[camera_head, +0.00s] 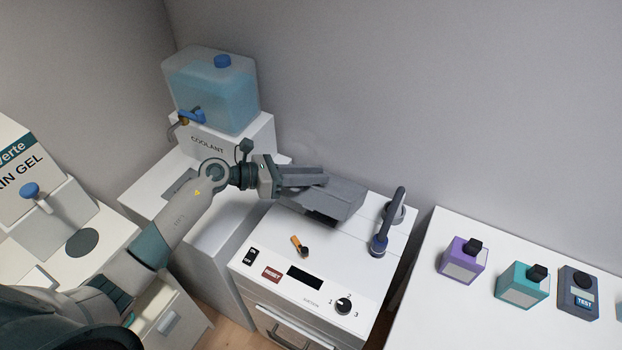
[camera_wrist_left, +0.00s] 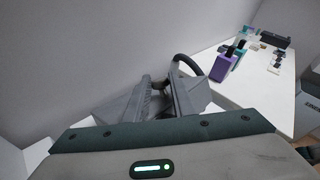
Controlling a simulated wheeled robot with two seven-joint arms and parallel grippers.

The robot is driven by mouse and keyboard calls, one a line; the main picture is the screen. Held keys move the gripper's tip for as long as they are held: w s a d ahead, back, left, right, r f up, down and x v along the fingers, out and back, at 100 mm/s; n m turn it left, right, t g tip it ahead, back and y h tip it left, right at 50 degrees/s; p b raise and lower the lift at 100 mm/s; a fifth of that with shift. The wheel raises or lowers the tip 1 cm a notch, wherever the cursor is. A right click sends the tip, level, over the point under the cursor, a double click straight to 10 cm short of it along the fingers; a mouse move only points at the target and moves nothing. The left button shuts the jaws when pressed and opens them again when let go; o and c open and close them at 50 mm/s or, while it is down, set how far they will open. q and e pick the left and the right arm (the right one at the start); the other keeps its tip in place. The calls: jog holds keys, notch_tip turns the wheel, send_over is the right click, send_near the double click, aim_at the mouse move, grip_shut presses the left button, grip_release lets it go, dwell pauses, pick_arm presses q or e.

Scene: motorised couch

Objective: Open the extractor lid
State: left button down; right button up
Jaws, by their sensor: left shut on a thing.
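The extractor (camera_head: 262,254) is a white machine with a front panel. Its grey lid (camera_head: 340,198) sits at the back of the top, tilted, with a dark gap under its front edge. My left gripper (camera_head: 318,178) reaches in from the left and is shut on the lid at its upper left side. In the left wrist view the grey fingers (camera_wrist_left: 163,98) point away, and the grey lid (camera_wrist_left: 195,92) lies at them. The fingers hide part of the lid. My right gripper is in neither view.
A dark curved hose (camera_head: 380,235) stands on the machine right of the lid. An orange-handled knob (camera_head: 298,245) is in front. A coolant tank (camera_head: 212,92) stands at the back left. Purple (camera_head: 462,262) and teal (camera_head: 522,285) containers stand on the right table.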

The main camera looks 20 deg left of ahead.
pick_arm(q)
jog(key=shift+w+r, duration=0.15)
jog(key=c, duration=1.5)
grip_release()
jog(key=shift+c, duration=0.2)
jog(key=shift+s+a, duration=0.25)
jog(key=shift+a, duration=0.15)
jog(key=b+v, duration=0.7)
jog(key=v, duration=0.9)
jog(key=shift+a, duration=0.2)
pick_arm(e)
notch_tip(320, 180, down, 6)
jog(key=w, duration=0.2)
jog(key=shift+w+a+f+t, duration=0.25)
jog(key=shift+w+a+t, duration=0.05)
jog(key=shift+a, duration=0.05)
